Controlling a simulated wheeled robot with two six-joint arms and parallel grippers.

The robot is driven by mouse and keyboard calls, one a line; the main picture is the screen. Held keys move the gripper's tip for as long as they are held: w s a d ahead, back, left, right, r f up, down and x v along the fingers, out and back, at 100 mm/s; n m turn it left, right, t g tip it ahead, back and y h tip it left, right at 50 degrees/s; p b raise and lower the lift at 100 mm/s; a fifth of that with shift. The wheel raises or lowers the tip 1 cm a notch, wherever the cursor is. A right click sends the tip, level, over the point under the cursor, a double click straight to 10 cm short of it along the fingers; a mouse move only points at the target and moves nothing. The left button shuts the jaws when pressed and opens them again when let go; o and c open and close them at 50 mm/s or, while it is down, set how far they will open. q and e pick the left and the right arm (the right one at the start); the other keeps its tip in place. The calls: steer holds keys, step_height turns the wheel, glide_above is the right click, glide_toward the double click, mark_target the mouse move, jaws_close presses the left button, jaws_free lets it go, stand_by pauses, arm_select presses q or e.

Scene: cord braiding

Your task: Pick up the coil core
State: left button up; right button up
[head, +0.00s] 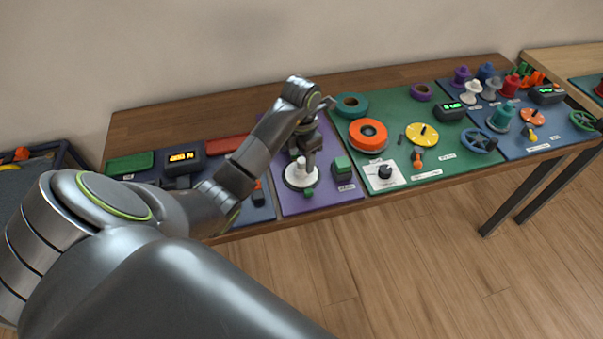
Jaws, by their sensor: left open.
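My left gripper (306,149) points down over the purple mat (328,201) and is open. Right below it, a small white upright piece (301,165) stands on a round white disc with a dark rim (298,182). This may be the coil core, but no label for it is readable. The jaws are at or just above the top of the white piece. I cannot tell whether they touch it, because the gripper partly covers it. My right gripper is not in view.
A green block (342,166) stands close right of the disc, and a small green piece (309,193) lies at its front. An orange ring (368,135) and a yellow dial (422,135) are on the green mat. Several spools crowd the right end.

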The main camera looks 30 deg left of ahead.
mark_target(302, 160)
arm_select(q)
step_height(302, 160, down, 3)
steer(key=shift+w+f+p, duration=0.1)
steer(key=shift+f+p, duration=0.1)
steer(key=shift+p, duration=0.15)
steer(key=shift+c, duration=0.2)
steer(key=c, duration=1)
steer(key=shift+r, duration=0.1)
